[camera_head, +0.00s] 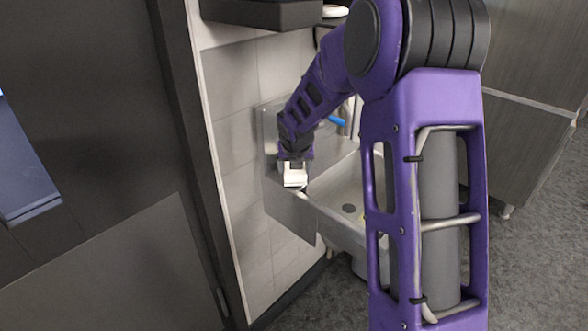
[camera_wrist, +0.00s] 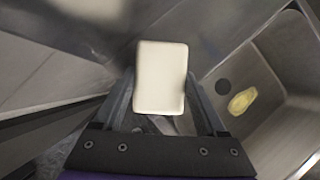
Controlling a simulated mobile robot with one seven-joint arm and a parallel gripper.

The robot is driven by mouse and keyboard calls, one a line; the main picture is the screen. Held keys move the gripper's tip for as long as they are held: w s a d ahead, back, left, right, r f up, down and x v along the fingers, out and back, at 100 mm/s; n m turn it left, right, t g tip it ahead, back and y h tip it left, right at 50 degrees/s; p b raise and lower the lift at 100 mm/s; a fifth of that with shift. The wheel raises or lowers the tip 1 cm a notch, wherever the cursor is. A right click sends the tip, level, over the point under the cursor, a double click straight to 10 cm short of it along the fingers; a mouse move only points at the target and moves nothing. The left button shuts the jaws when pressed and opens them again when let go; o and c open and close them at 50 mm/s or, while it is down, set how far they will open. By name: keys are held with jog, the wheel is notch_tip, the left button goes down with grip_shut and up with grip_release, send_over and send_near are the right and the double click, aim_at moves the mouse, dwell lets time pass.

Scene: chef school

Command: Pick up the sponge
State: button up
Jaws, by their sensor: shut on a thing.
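A cream-white rectangular block with rounded corners, seemingly the sponge (camera_wrist: 161,76), sits between the two fingers of my gripper (camera_wrist: 160,92) in the wrist view. My gripper is shut on it. In the head view the sponge (camera_head: 295,178) shows as a small white block at the end of my gripper (camera_head: 294,163). It is held up beside the left rim of the sink, close to the tiled wall. The far faces of the sponge are hidden.
A metal sink (camera_head: 335,192) lies to the right of my gripper. A small yellow oval thing (camera_wrist: 241,101) lies in its basin near the dark drain (camera_wrist: 222,87). A tiled wall (camera_head: 240,120) is close on the left. A dark shelf (camera_head: 262,13) juts out above.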

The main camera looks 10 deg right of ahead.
jog(key=r+p, duration=0.1)
jog(key=r, duration=0.2)
jog(key=r+p, duration=0.1)
jog(key=r, duration=0.3)
jog(key=shift+s+d, duration=0.15)
jog(key=shift+d, duration=0.05)
jog(key=s+d+p, duration=0.6)
jog(key=s+d, duration=0.5)
jog(key=s, duration=0.4)
jog(key=shift+s+f+p, duration=0.35)
jog(key=shift+p, duration=0.05)
jog(key=shift+d, duration=0.1)
